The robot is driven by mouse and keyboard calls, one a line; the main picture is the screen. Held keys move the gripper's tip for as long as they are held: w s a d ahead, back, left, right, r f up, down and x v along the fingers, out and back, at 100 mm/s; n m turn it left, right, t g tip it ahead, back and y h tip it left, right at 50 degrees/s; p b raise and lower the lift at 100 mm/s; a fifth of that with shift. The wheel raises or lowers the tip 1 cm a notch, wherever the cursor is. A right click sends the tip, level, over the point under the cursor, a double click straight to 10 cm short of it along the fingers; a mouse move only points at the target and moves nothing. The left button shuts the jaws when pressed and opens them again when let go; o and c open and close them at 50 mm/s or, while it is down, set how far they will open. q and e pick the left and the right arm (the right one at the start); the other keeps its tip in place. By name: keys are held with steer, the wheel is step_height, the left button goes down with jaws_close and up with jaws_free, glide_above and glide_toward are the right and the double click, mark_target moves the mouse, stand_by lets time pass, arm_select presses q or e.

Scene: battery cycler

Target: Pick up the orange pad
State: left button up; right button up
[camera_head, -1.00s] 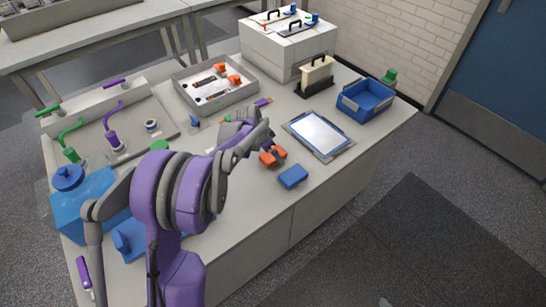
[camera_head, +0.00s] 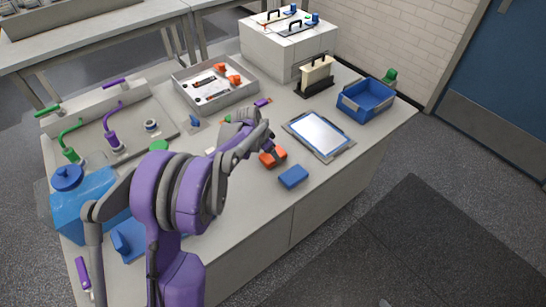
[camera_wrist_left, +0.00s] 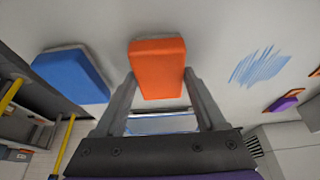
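The orange pad (camera_head: 280,153) lies on the bench top, partly hidden by my left gripper in the head view. In the left wrist view the orange pad (camera_wrist_left: 158,66) sits between the two finger ends of my left gripper (camera_wrist_left: 160,74). The fingers are wide apart, one along each side of the pad. I cannot tell whether the tips touch it. In the head view my left gripper (camera_head: 271,150) reaches down to the pad from above. My right gripper is not in view.
A blue pad (camera_head: 293,177) lies close beside the orange one, towards the front edge. A framed plate (camera_head: 320,134) and a blue bin (camera_head: 367,98) are to the right. A grey tray (camera_head: 213,112) with orange parts stands behind.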

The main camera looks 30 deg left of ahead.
arm_select(q)
steer(key=c, duration=0.9)
steer(key=shift+o, duration=0.2)
step_height(320, 180, up, 11)
steer(key=p, duration=0.1)
steer(key=shift+f, duration=0.2)
steer(key=o, duration=0.7)
steer(key=c, duration=0.5)
steer(key=shift+o, duration=0.2)
steer(key=shift+f, duration=0.1)
